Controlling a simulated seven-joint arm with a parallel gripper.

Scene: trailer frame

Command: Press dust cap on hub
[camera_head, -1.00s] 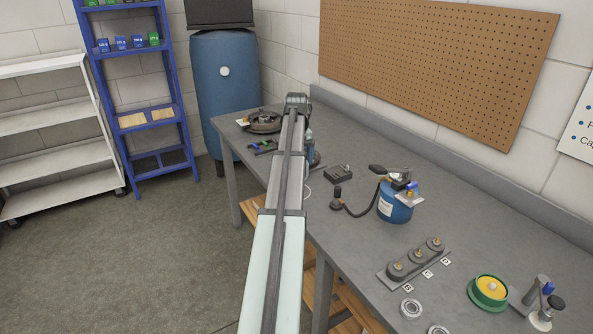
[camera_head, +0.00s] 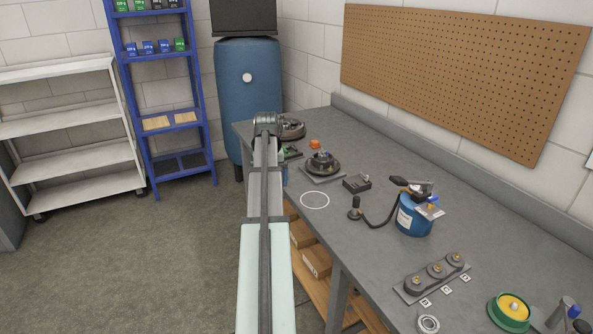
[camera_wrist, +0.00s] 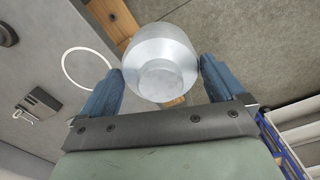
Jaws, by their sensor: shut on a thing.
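My gripper (camera_wrist: 160,80) is shut on a silver round dust cap (camera_wrist: 160,62), with a blue finger on either side of it. In the wrist view the cap is over the bench's front edge and the floor. In the head view my arm hides the cap and most of the gripper. The hub (camera_head: 322,162) is a dark round part with a raised centre on a square plate on the bench, right of my arm's far end. The cap is apart from the hub.
A white ring (camera_head: 315,200) marks the bench near its front edge. A small dark box (camera_head: 356,183), a blue canister (camera_head: 414,217) with a hose, and a plate with several knobs (camera_head: 436,275) stand to the right. An orange piece (camera_head: 315,144) lies behind the hub.

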